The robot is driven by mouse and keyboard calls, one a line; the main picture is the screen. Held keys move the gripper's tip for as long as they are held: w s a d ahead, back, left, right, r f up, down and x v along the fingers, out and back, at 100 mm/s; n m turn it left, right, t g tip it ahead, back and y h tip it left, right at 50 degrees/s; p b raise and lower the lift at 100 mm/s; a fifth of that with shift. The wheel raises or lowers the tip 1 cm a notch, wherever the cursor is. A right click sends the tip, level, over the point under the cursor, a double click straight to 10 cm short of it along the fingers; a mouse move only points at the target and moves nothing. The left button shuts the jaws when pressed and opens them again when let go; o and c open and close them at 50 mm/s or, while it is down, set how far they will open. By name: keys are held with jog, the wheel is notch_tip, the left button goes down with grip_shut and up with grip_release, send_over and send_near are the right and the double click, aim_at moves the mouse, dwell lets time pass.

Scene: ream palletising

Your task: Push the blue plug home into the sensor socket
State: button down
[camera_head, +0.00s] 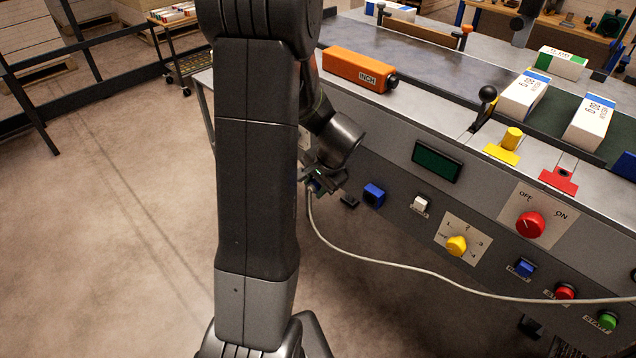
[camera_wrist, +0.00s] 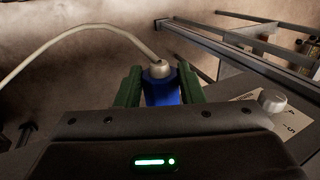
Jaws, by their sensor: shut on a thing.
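My gripper (camera_head: 316,182) is beside the front panel of the machine, at its left end. In the wrist view its two green fingers (camera_wrist: 160,74) are shut on the sides of the blue plug (camera_wrist: 162,92). A pale cable (camera_wrist: 92,28) leaves the plug's grey end. In the head view the plug is mostly hidden by the gripper, and the cable (camera_head: 400,263) sags to the right across the panel. I cannot make out the sensor socket for certain. A small dark part (camera_head: 348,201) shows on the panel just right of the gripper. I cannot tell whether the plug touches anything.
A blue block (camera_head: 374,194), a white button (camera_head: 420,203), a yellow knob (camera_head: 456,245) and a red knob (camera_head: 530,225) stand out from the panel. An orange box (camera_head: 360,70) is on the top above. Reams (camera_head: 523,94) lie at right. The floor at left is clear.

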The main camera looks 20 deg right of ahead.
jog(key=shift+s+a, duration=0.25)
jog(key=shift+a, duration=0.3)
jog(key=shift+s+a, duration=0.2)
jog(key=shift+a, duration=0.3)
jog(key=a, duration=0.1)
jog(key=s+a, duration=0.1)
jog(key=a, duration=0.1)
jog(key=shift+s+a+b, duration=0.25)
jog(key=shift+a+b, duration=0.05)
jog(key=shift+a, duration=0.05)
jog(key=s+d+p, duration=0.1)
jog(key=s+d, duration=0.2)
jog(key=s, duration=0.9)
jog(key=shift+s, duration=0.35)
jog(key=shift+d, duration=0.1)
